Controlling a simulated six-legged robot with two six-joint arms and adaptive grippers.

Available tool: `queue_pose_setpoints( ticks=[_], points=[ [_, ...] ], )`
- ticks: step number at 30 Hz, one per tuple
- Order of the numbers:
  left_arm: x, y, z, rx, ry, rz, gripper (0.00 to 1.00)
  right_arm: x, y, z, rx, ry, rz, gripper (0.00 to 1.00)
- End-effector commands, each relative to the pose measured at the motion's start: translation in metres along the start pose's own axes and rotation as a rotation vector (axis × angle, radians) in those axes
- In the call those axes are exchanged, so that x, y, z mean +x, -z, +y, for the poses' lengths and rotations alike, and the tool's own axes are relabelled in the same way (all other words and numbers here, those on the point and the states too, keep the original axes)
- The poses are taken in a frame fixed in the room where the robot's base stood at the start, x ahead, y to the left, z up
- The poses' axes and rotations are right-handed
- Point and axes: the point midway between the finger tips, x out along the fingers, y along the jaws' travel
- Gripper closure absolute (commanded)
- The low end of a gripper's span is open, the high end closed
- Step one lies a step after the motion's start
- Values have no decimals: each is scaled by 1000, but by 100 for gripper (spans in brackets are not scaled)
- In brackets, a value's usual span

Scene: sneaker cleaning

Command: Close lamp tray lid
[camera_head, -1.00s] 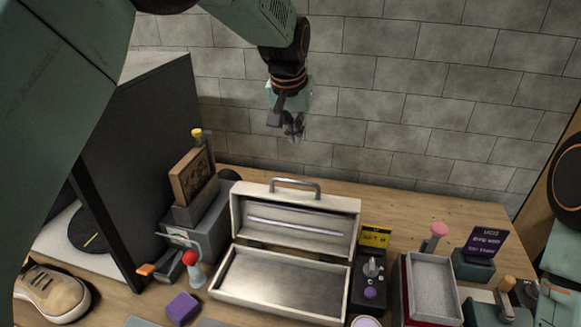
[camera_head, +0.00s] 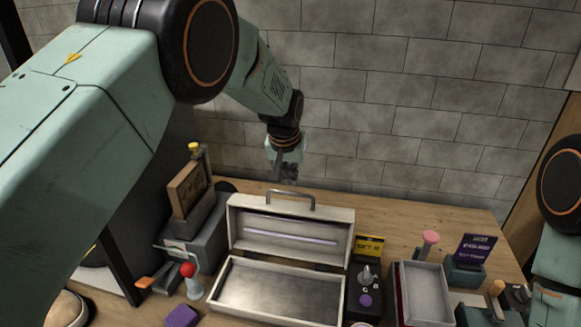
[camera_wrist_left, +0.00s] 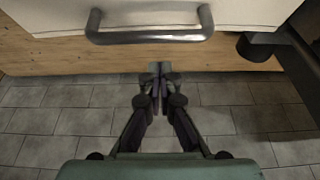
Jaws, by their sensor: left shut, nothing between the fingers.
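The lamp tray is a cream metal box whose lid (camera_head: 245,220) stands open and upright at the back, with a pale lamp tube inside it. The open tray base (camera_head: 275,290) lies in front and looks empty. A grey handle (camera_head: 291,194) sits on the lid's top edge; it also shows large in the left wrist view (camera_wrist_left: 150,37). My left gripper (camera_head: 287,178) is shut and empty, behind and just above the handle, apart from it. In the left wrist view its fingertips (camera_wrist_left: 160,72) point toward the handle. My right gripper is not visible; only part of the right arm shows at the right edge.
Left of the box stand a grey machine with a wooden-framed panel (camera_head: 188,189) and a red-knobbed lever (camera_head: 188,271). Right of it are a black control box (camera_head: 365,285) and a grey-lined tray (camera_head: 424,290). A brick wall (camera_head: 420,90) rises behind the table.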

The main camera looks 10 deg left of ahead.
Motion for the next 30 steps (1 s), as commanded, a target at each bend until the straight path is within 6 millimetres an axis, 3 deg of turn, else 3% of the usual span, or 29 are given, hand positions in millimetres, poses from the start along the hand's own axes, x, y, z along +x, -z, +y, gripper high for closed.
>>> queue_pose_setpoints(
  ticks=[10,30],
  points=[
    [-8,-22,0,0,0,-1,100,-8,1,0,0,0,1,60],
    [-9,-24,-4,-1,0,10,100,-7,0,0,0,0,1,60]
  ],
)
